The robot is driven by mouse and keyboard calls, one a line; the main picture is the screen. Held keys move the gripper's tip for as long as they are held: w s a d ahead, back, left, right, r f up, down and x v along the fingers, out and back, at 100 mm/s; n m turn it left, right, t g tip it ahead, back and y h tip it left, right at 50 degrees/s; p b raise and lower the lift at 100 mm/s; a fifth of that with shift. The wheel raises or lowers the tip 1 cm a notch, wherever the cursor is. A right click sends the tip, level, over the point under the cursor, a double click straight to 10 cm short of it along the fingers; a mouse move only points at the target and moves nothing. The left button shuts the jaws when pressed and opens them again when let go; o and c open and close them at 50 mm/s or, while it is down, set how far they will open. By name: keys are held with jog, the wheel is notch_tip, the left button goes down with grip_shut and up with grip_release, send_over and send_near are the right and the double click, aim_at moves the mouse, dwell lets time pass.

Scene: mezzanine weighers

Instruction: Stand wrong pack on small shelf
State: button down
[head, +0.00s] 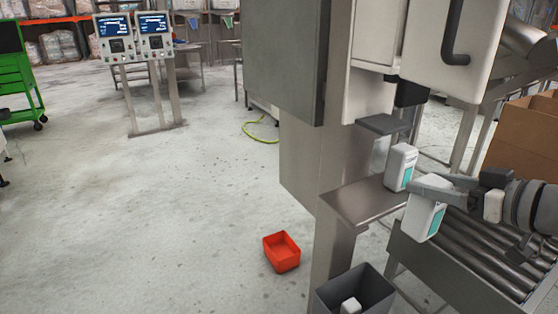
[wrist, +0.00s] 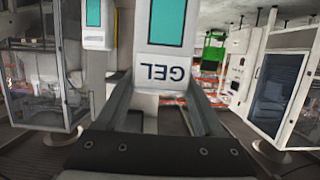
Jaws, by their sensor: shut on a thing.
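My gripper (head: 432,188) is shut on a white pack (head: 422,222) with a teal label, held near the right edge of a steel ledge and the rollers. In the wrist view the held pack (wrist: 167,60) sits between the two fingers, with "GEL" upside down in the picture. A second white pack (head: 401,166) with a teal label stands upright on the steel ledge (head: 358,204), just behind the held one. It seems to show in the wrist view too (wrist: 97,40). A small dark grey plate (head: 383,124) juts out above the ledge. I cannot tell which surface is the small shelf.
A dark grey bin (head: 377,284) with a white item (head: 350,305) inside stands below the ledge. A roller conveyor (head: 470,252) runs at the right, with a cardboard box (head: 527,140) behind. A red bin (head: 282,251) lies on the open floor.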

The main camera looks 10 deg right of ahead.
jog(key=r+b+x, duration=0.1)
jog(key=x, duration=1.6)
jog(key=shift+w+a+r+b, duration=0.2)
jog(key=shift+w+r+b, duration=0.05)
jog(key=shift+w+b, duration=0.05)
jog(key=shift+f+b, duration=0.25)
jog(key=shift+b, duration=0.15)
grip_release()
jog(key=shift+r, duration=0.1)
jog(key=p+v, duration=0.2)
jog(key=v, duration=1)
jog(key=shift+r, duration=0.15)
